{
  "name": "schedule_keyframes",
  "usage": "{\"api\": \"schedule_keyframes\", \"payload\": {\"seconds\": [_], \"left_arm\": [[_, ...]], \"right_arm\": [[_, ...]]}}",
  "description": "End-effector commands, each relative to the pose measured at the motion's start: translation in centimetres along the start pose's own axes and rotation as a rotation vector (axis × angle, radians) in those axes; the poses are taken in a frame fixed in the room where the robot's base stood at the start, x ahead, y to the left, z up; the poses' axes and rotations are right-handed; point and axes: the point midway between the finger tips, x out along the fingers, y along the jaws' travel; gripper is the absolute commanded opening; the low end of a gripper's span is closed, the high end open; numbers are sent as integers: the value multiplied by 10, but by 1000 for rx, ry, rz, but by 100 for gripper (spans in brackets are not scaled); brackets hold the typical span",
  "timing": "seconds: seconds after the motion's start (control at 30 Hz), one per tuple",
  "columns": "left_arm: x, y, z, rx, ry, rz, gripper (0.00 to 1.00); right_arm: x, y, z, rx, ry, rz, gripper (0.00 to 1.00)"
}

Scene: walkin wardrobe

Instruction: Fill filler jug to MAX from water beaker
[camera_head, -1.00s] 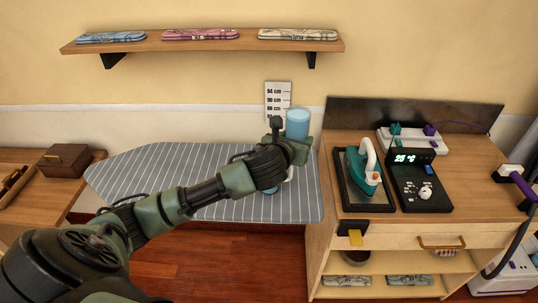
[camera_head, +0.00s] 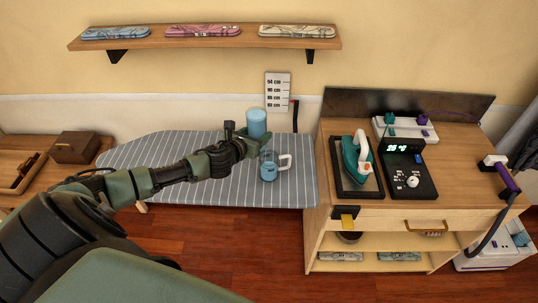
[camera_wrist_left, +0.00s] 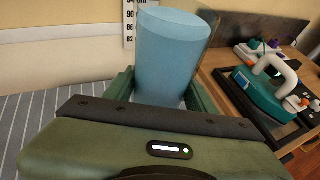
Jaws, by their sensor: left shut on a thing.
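My left gripper (camera_head: 246,138) is shut on the water beaker (camera_head: 256,122), a plain cylinder filled with light blue. The beaker is held about upright above the ironing board. In the left wrist view the beaker (camera_wrist_left: 172,55) stands between the two green fingers. The filler jug (camera_head: 268,170), blue and see-through with a white handle on its right, stands on the board just below and right of the beaker, apart from it. Its MAX mark and water level are too small to read. My right gripper is not in view.
The striped ironing board (camera_head: 215,190) has free room around the jug. A wooden cabinet (camera_head: 335,205) on the right bears a teal iron (camera_head: 356,160) and a black control unit (camera_head: 402,165). A height chart (camera_head: 278,90) hangs behind. A shelf (camera_head: 205,43) is above.

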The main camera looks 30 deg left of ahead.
Motion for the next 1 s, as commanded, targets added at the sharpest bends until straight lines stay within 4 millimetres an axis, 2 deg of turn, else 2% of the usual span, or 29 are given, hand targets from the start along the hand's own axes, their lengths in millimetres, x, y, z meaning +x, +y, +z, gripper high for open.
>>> {"api": "schedule_keyframes", "payload": {"seconds": [0.27, 0.7, 1.0], "left_arm": [[0, 1, 3, 22, -7, 8, 0], [-2, 11, 10, 168, -27, 69, 0], [3, 13, -1, 194, -31, 80, 0]], "right_arm": [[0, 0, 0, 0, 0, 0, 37], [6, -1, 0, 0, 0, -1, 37], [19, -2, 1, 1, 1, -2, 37]]}}
